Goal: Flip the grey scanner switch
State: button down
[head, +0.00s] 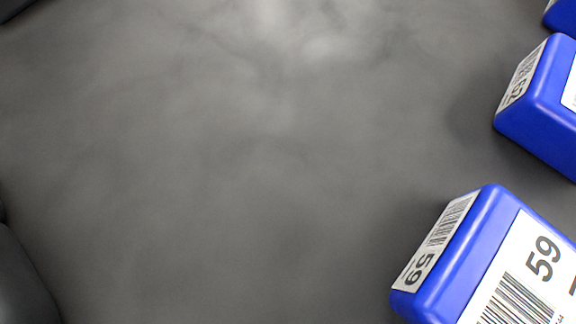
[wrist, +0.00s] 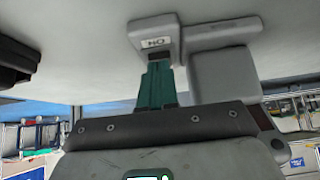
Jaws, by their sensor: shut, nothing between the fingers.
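In the wrist view, a grey block with a small white label (wrist: 156,43) hangs near the top centre; the label seems to read "ON" upside down. It looks like the grey scanner switch (wrist: 150,28). My gripper (wrist: 158,68) is shut and empty, its teal fingers pointing up at the switch's lower edge. The fingertips overlap the switch in the picture; I cannot tell whether they touch it. A grey bar and a boxy grey part (wrist: 225,75) lie just right of the fingers. The head view shows neither switch nor gripper.
In the head view, blue boxes with barcode labels, one marked 59 (head: 470,262) and one (head: 545,112) above it, sit on the right of a bare grey surface (head: 220,170). In the wrist view, a black object (wrist: 18,62) is at left, and blurred shelves (wrist: 30,135) are behind.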

jog(key=shift+s+d+f+y+b, duration=0.15)
jog(key=shift+f+y+b, duration=0.15)
jog(key=shift+f+b, duration=0.2)
jog(key=shift+r, duration=0.2)
jog(key=shift+r+p, duration=0.8)
jog(key=shift+p, duration=0.3)
